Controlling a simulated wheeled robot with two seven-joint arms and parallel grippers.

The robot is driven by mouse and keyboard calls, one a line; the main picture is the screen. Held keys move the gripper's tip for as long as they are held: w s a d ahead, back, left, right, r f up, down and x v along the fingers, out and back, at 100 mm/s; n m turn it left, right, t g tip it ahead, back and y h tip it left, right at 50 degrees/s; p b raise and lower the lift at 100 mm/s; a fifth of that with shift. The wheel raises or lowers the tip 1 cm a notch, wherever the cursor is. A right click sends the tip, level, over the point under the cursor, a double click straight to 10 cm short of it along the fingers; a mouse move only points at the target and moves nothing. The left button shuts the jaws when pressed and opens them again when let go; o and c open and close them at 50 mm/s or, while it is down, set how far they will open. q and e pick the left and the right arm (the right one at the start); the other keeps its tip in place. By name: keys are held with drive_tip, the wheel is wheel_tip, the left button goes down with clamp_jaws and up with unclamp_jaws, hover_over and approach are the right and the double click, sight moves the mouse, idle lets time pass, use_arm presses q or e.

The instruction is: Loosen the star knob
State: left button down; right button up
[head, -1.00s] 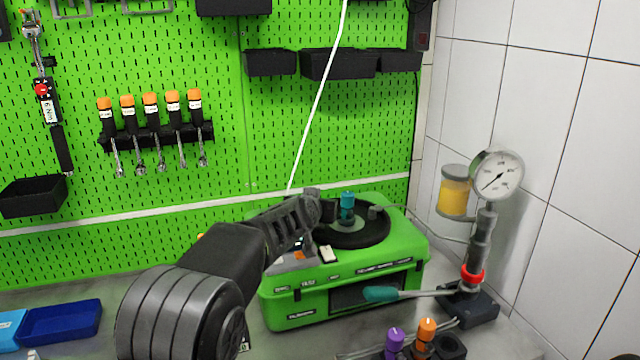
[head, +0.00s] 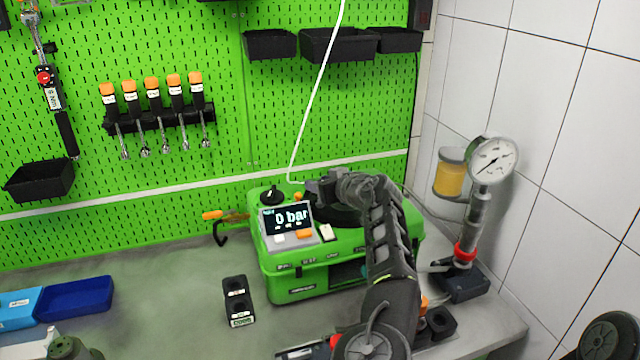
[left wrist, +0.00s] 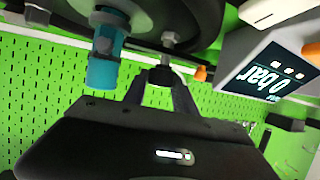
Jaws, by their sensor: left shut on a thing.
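The green pump testbench (head: 300,285) stands on the bench with its display (head: 287,222) reading 0 bar. My left gripper (head: 322,190) is over its top, beside the large black round part, which my arm partly covers. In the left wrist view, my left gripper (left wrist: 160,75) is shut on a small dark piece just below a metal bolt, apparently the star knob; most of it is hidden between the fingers. A teal fitting (left wrist: 105,55) is close beside the fingers. A separate black knob (head: 272,195) sits on the testbench's back left corner. My right gripper is not seen.
A pressure gauge (head: 492,160) on a hand pump stands at the right by the tiled wall. A black two-hole block (head: 238,300) is in front of the testbench. Blue trays (head: 75,298) lie at left.

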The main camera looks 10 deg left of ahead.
use_arm(q)
drive_tip(key=shift+f+n+g+y+p, duration=0.1)
drive_tip(key=shift+n+g+y+p, duration=0.2)
drive_tip(key=shift+n+g+y, duration=0.45)
drive_tip(key=shift+f+n+g, duration=0.15)
drive_tip(key=shift+n+g, duration=0.1)
drive_tip(key=c, duration=1)
unclamp_jaws()
drive_tip(key=shift+d, duration=0.1)
drive_tip(key=shift+s+d+r+b, duration=0.15)
drive_tip(key=shift+d+r+b, duration=0.1)
drive_tip(key=shift+b, duration=0.05)
drive_tip(key=b+v, duration=0.2)
drive_tip(key=v, duration=0.4)
drive_tip(key=shift+s+d+b, duration=0.1)
drive_tip(key=shift+b, duration=0.2)
drive_tip(key=shift+s+d+r, duration=0.2)
drive_tip(key=shift+r, duration=0.05)
